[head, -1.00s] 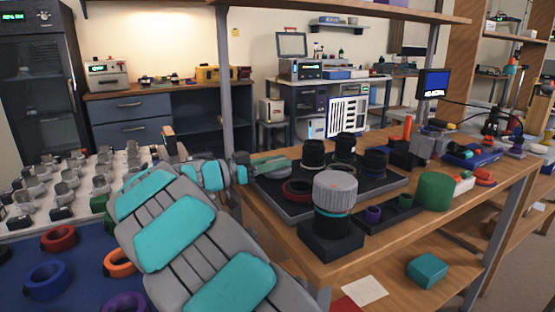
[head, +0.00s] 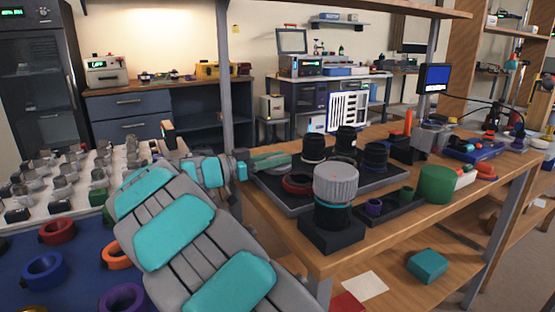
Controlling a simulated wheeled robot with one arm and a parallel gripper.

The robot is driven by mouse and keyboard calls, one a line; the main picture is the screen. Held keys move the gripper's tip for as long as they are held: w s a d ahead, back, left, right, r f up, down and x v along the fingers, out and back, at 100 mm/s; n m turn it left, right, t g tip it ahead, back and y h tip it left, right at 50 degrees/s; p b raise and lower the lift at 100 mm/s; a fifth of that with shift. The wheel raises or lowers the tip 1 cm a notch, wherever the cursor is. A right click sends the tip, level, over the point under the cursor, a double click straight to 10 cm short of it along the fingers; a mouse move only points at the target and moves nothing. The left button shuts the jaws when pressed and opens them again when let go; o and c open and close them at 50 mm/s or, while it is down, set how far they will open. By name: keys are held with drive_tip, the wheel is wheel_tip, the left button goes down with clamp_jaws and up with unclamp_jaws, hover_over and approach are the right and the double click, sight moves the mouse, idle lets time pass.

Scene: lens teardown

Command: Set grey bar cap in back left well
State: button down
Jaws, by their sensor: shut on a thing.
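My gripper (head: 272,161) is grey-green and seen from behind and the side. It is over the back left part of the black well tray (head: 279,207). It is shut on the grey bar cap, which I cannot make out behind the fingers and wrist. Whether the cap touches the tray cannot be told. The back left well is hidden by my gripper. Black lens barrels (head: 314,149) and a dark red ring (head: 297,184) stand in other parts of the tray.
A ribbed grey-topped lens (head: 335,184) on a black block stands at the table's front corner. Right of it are a narrow black tray (head: 387,213) and a green cylinder (head: 438,184). A metal post (head: 225,80) rises behind my wrist. Coloured rings (head: 45,273) lie on a blue surface at left.

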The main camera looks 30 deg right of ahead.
drive_tip(key=shift+f, duration=0.15)
drive_tip(key=c, duration=0.6)
unclamp_jaws()
wheel_tip(320, 180, up, 3)
drive_tip(key=shift+r+b, duration=0.2)
drive_tip(key=shift+b, duration=0.3)
drive_tip(key=s+a+b, duration=0.1)
drive_tip(key=s, duration=0.4)
drive_tip(key=s+a+r+b, duration=0.1)
drive_tip(key=s+a, duration=0.1)
drive_tip(key=s, duration=0.3)
drive_tip(key=s+a+b, duration=0.1)
drive_tip(key=s, duration=0.4)
drive_tip(key=shift+s+a+r, duration=0.2)
drive_tip(key=shift+a+r, duration=0.05)
drive_tip(key=shift+r, duration=0.05)
drive_tip(key=shift+w, duration=0.1)
